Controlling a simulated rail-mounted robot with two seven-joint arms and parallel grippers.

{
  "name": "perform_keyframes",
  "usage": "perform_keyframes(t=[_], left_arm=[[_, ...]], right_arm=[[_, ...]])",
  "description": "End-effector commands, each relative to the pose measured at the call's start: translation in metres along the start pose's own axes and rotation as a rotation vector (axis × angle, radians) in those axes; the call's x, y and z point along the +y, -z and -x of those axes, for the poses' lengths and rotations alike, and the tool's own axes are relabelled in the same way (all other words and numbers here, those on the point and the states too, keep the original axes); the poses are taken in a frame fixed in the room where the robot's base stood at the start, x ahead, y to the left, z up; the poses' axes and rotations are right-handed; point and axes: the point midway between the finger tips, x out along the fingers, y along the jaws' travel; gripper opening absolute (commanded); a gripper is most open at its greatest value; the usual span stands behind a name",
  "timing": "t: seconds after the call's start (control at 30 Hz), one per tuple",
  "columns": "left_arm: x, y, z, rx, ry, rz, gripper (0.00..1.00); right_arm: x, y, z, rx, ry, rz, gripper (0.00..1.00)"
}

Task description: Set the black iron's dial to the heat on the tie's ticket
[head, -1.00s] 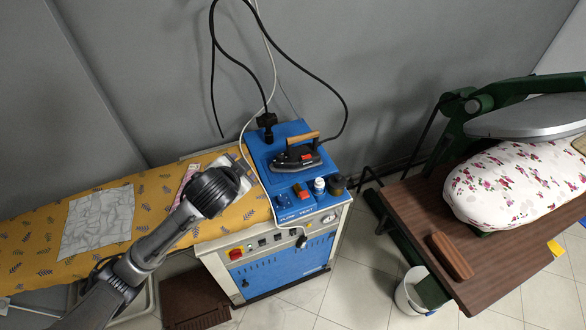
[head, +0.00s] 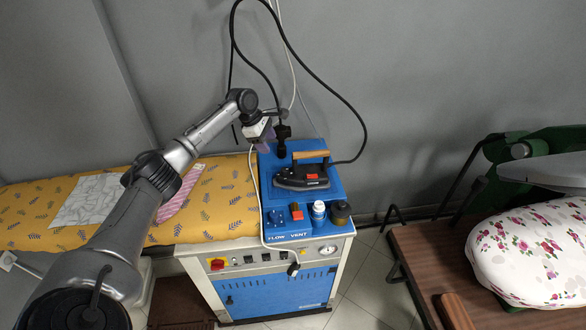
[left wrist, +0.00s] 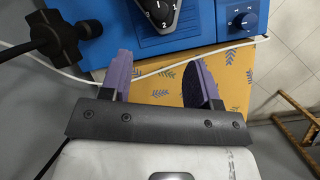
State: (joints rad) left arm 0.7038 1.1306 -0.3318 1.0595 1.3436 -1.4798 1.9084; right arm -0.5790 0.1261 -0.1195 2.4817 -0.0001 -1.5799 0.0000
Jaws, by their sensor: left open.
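The black iron (head: 303,176) with a wooden handle rests on the blue top of the steam unit. In the left wrist view, the iron's near end (left wrist: 157,14) shows at the top edge, with white numerals on black; the full dial and its setting cannot be made out. A pink striped tie (head: 181,194) lies on the yellow board, partly behind my left arm; no readable ticket shows. My left gripper (head: 268,138) is above the board's right end, left of the iron. Its purple fingers (left wrist: 162,84) are apart and empty. My right gripper is out of view.
The blue unit (head: 296,236) carries blue knobs, a red block, a white bottle and a dark jar; one numbered knob (left wrist: 243,20) shows close up. Cables hang behind the iron. A grey cloth (head: 88,200) lies on the board (head: 40,235). A floral press (head: 530,250) stands right.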

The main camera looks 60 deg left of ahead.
Motion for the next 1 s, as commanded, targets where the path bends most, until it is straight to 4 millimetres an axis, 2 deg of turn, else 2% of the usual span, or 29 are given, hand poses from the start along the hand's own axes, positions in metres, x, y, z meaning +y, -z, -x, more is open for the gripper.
perform_keyframes(t=[0.1, 0.2, 0.47, 0.57, 1.0], left_arm=[[0.000, -0.002, 0.000, -0.009, -0.002, 0.198, 0.56], [0.001, -0.002, -0.001, -0.009, -0.004, 0.319, 0.56], [0.001, -0.002, -0.008, -0.009, -0.003, 0.449, 0.56], [0.000, -0.002, -0.020, -0.009, -0.001, 0.454, 0.56], [0.001, -0.002, -0.100, -0.009, -0.003, 0.451, 0.56]], right_arm=[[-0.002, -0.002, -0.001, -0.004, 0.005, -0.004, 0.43], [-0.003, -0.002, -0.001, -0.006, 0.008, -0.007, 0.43], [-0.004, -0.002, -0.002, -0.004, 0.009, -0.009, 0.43], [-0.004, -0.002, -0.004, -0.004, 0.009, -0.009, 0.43], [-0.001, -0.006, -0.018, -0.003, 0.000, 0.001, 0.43]])
